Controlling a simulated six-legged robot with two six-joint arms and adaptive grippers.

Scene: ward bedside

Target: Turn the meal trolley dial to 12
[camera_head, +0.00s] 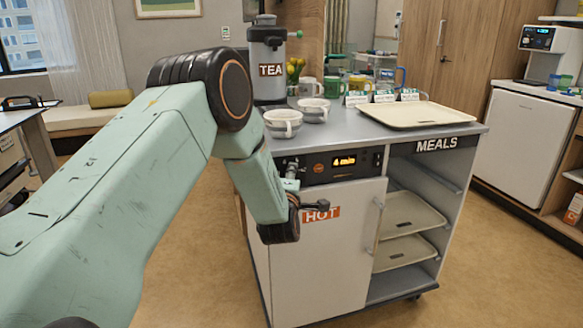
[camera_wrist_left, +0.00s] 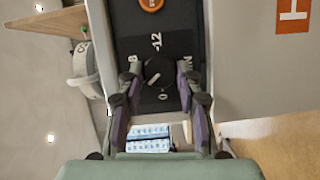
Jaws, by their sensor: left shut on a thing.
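The meal trolley (camera_head: 330,240) stands in the head view, with a black control panel (camera_head: 320,165) on its front and a lit display (camera_head: 344,161) that seems to read 4 min. In the left wrist view the dark round dial (camera_wrist_left: 158,71) sits on the panel, with a 12 printed beside it and other marks around it. A pale line shows on the dial; I cannot tell which number it points to. My left gripper (camera_wrist_left: 160,77) is shut on the dial, one finger on each side. In the head view my wrist partly hides it. My right gripper is not in view.
The trolley top holds a TEA urn (camera_head: 268,70), two white cups (camera_head: 283,123), several mugs and an empty tray (camera_head: 415,114). The HOT door (camera_head: 330,255) is shut below the panel. Trays lie on the open shelves at right. The floor in front is clear.

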